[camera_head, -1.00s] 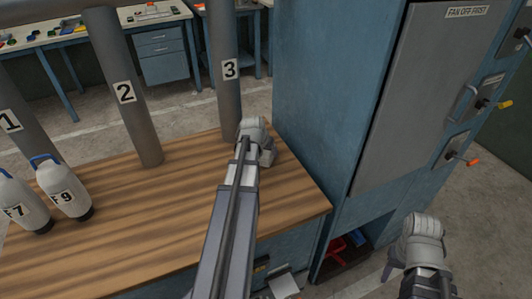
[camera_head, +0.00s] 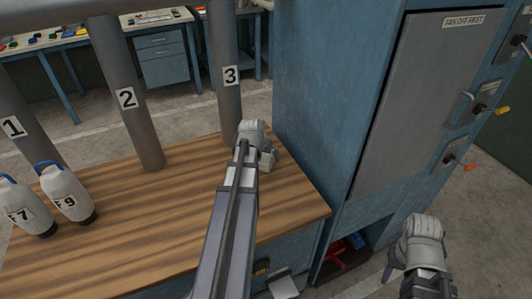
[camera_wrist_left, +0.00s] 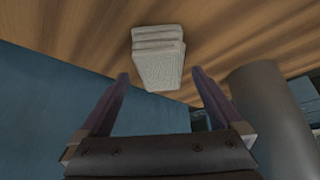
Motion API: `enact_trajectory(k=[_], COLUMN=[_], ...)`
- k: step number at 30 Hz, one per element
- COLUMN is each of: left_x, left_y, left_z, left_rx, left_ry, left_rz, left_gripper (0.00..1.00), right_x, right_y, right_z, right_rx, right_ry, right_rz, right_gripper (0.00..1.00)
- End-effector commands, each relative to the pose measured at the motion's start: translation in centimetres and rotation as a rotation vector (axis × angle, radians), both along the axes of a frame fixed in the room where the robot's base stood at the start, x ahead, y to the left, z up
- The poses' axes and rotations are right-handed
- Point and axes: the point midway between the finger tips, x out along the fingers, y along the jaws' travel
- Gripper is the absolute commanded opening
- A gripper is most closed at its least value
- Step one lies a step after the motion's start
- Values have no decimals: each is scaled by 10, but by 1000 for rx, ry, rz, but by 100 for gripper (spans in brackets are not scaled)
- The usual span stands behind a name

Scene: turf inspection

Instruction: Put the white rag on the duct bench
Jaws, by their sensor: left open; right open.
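The white rag (camera_wrist_left: 158,55) is a folded, layered pad lying on the brown wooden top of the duct bench (camera_head: 160,215). In the left wrist view it sits beyond and between the fingertips of my left gripper (camera_wrist_left: 159,76), which is open with nothing gripped. In the head view the left hand (camera_head: 252,132) is over the bench's back right part; its fingers are mostly hidden. A small pale part of the rag (camera_head: 268,158) seems to show beside it. My right gripper (camera_head: 408,258) is open and empty, off the bench in front of the blue cabinet.
Grey ducts numbered 1 (camera_head: 14,128), 2 (camera_head: 127,100) and 3 (camera_head: 230,76) rise along the bench's back. Two white bottles (camera_head: 66,192) stand at its left. A tall blue cabinet (camera_head: 325,100) borders its right side. The bench's middle is clear.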

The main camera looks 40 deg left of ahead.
Motion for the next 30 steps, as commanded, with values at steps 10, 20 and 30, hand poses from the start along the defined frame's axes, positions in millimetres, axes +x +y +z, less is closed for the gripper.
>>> enact_trajectory(k=[10,20,30], left_x=[-30,-46,-46], left_y=[-10,-15,-16], left_z=[60,87,85], left_rx=[0,0,-1], left_ry=[0,0,1], left_rz=[1,0,-1], left_gripper=[100,100,100], right_x=[0,0,0], right_y=[0,0,0], right_z=[60,87,85], right_rx=[0,0,0], right_ry=[0,0,0], right_rz=[0,0,0], right_gripper=[50,50,50])
